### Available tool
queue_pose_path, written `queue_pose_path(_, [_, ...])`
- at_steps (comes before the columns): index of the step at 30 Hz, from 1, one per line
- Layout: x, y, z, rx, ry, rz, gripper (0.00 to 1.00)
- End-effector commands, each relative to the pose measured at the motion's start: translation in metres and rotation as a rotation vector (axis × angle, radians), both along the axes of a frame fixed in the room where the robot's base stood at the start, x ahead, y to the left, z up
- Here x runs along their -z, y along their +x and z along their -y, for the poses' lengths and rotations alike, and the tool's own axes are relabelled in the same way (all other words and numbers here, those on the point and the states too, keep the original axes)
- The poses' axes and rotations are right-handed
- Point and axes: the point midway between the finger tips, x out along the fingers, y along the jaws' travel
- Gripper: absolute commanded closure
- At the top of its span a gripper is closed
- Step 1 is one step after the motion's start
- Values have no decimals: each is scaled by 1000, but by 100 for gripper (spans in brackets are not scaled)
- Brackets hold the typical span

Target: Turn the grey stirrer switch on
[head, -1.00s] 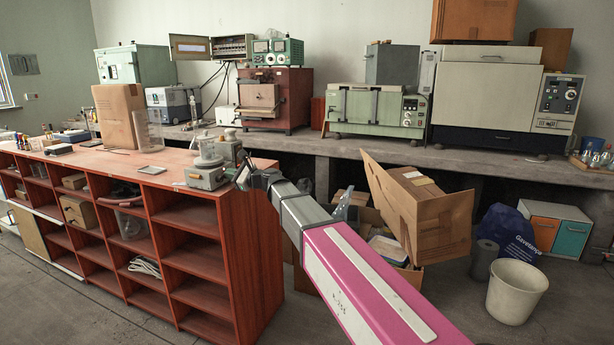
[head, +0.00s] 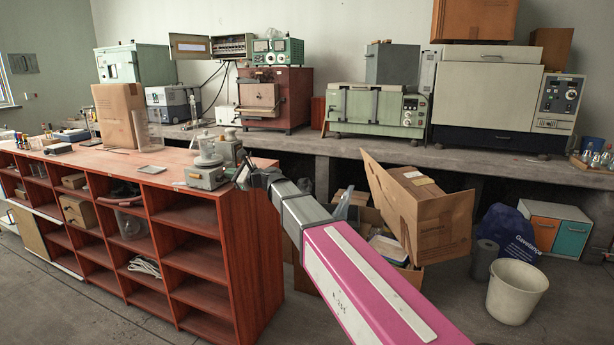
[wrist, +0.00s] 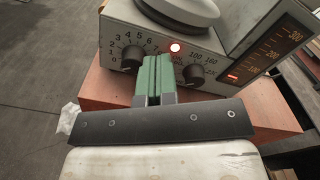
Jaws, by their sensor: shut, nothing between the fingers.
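The grey stirrer (head: 207,178) stands on the near right end of the red-brown shelf unit's top, with a beaker on it. The switch is not distinguishable; the fingers hide that part of the panel.
A second grey device (head: 229,149) stands close behind the stirrer. A flat pale tray (head: 152,169) and a cardboard box (head: 120,115) are further left on the red-brown top (head: 100,163). An open carton (head: 425,215) lies to the right of the unit.

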Motion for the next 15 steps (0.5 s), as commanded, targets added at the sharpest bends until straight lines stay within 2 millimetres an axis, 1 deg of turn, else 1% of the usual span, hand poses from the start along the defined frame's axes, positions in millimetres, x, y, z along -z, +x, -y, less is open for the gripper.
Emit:
queue_pose_path(1, [-13, 12, -11, -1, 28, 3, 100])
queue_pose_path(2, [-13, 11, -9, 0, 29, 3, 100])
queue_pose_path(5, [-12, 7, 0, 0, 27, 3, 100])
queue_pose_path(15, [-8, -12, 38, 0, 24, -2, 100])
